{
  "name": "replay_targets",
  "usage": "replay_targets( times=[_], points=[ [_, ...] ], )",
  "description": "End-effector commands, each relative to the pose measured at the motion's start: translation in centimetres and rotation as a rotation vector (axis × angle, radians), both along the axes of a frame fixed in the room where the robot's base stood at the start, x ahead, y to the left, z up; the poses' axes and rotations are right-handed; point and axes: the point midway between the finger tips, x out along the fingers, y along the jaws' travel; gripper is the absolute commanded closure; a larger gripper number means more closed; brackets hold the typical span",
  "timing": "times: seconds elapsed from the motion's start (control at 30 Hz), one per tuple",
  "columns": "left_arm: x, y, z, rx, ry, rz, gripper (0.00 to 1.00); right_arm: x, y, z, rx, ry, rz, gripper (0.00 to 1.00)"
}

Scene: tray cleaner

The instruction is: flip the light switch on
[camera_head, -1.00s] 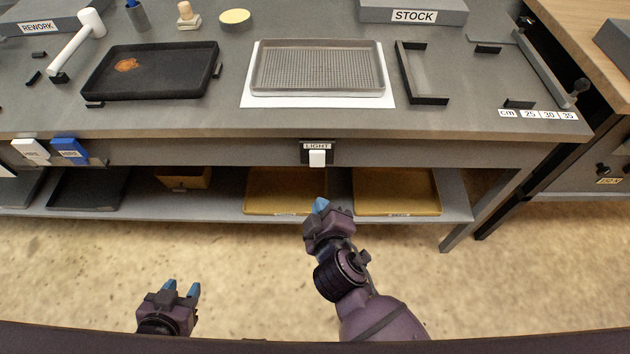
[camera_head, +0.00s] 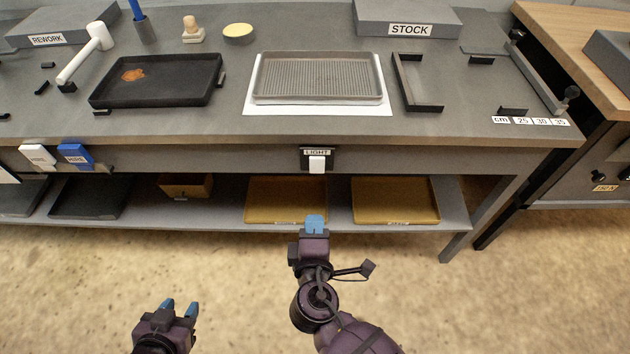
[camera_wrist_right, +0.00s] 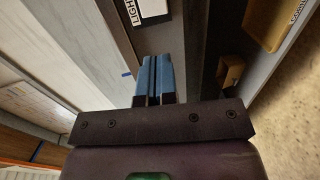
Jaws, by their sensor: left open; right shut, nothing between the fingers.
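The light switch (camera_head: 317,165) is a white rocker on a dark plate labelled LIGHT, on the bench's front edge. The shut fingers also show in the right wrist view (camera_wrist_right: 154,78). My left gripper (camera_head: 180,308) is open and empty, low at the left, away from the bench.
The bench front (camera_head: 230,157) runs across the view. Below it a shelf holds yellow trays (camera_head: 286,199) and a small yellow box (camera_head: 185,186). Blue and white tags (camera_head: 75,153) hang at the left of the edge. A grey tray (camera_head: 318,77) lies on top. The floor in front is clear.

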Motion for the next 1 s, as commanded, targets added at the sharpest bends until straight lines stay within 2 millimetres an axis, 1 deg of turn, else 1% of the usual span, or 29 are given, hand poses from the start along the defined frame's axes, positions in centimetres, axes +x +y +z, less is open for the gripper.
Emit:
replay_targets(
  times=[0.17, 0.27, 0.7, 0.83, 1.0],
  points=[
    [-0.1, 0.0, -0.2, 0.000, 0.003, 0.000, 0.57, 1.2, 0.0, -0.2, 0.001, -0.001, 0.000, 1.00],
    [-0.1, 0.0, -0.3, 0.001, 0.005, -0.001, 0.57, 2.7, 0.0, -0.4, 0.001, -0.001, 0.000, 1.00],
    [-0.3, 0.2, -1.1, 0.009, 0.017, -0.010, 0.57, 10.1, 0.1, -1.7, 0.001, 0.001, 0.001, 1.00],
    [-0.3, 0.3, -1.2, 0.011, 0.018, -0.011, 0.57, 11.8, 0.0, -1.9, 0.002, 0.001, 0.001, 1.00],
    [-0.1, 0.3, -1.2, 0.010, 0.015, -0.012, 0.57, 13.3, 0.0, -2.2, 0.001, 0.001, 0.000, 1.00]
  ],
)
